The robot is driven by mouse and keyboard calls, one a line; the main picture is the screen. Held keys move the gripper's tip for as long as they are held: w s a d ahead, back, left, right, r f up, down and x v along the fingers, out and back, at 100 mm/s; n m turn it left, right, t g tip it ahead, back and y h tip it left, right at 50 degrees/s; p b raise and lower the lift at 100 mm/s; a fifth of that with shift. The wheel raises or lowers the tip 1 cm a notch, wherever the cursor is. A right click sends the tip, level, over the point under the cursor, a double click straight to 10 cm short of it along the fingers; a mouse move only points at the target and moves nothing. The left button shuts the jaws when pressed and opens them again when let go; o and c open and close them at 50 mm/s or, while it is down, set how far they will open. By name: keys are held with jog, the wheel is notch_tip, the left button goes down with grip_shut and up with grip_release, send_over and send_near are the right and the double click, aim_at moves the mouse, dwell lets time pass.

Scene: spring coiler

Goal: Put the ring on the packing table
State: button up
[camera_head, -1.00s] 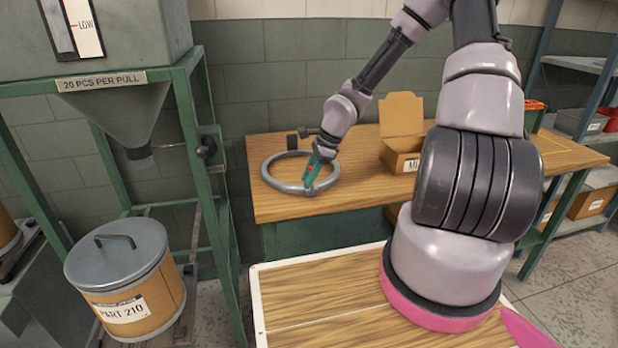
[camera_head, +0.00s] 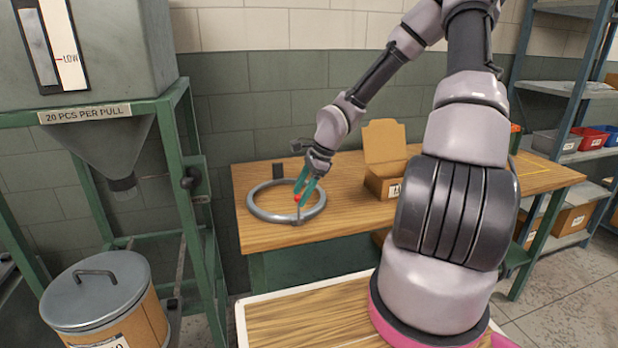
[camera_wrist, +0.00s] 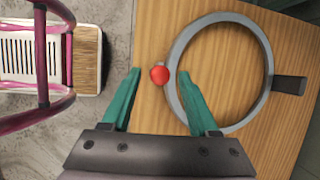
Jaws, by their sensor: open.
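The grey ring (camera_head: 262,219) lies flat on the left end of the wooden packing table (camera_head: 345,222), near its front edge. In the wrist view the ring (camera_wrist: 269,62) lies on the wood, with a red ball-like knob (camera_wrist: 159,74) beside its rim. My gripper (camera_head: 304,190) is above the ring's right side, with its teal fingers spread apart. In the wrist view my gripper (camera_wrist: 161,72) is open, with the red knob between the fingertips and the right finger over part of the rim. Nothing is held.
An open cardboard box (camera_head: 384,160) stands on the table right of the ring. A green hopper frame (camera_head: 190,185) and a lidded drum (camera_head: 100,292) stand at the left. Shelves with bins (camera_head: 572,140) stand at the right. The table's right part looks clear.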

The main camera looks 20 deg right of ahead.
jog(key=s+d+r+n+h, duration=0.3)
jog(key=s+r, duration=0.1)
jog(key=r, duration=0.4)
jog(key=s+d+r+n+h, duration=0.2)
jog(key=s+d+r+n, duration=0.15)
jog(key=r, duration=0.55)
jog(key=s+a+r+n+t+y, duration=0.2)
jog(key=s+r+n+t, duration=0.3)
jog(key=s+r, duration=0.8)
notch_tip(320, 180, up, 4)
jog(key=shift+a+f+n+y, duration=0.1)
jog(key=shift+a+n+y, duration=0.3)
jog(key=shift+n, duration=0.65)
jog(key=shift+t, duration=0.3)
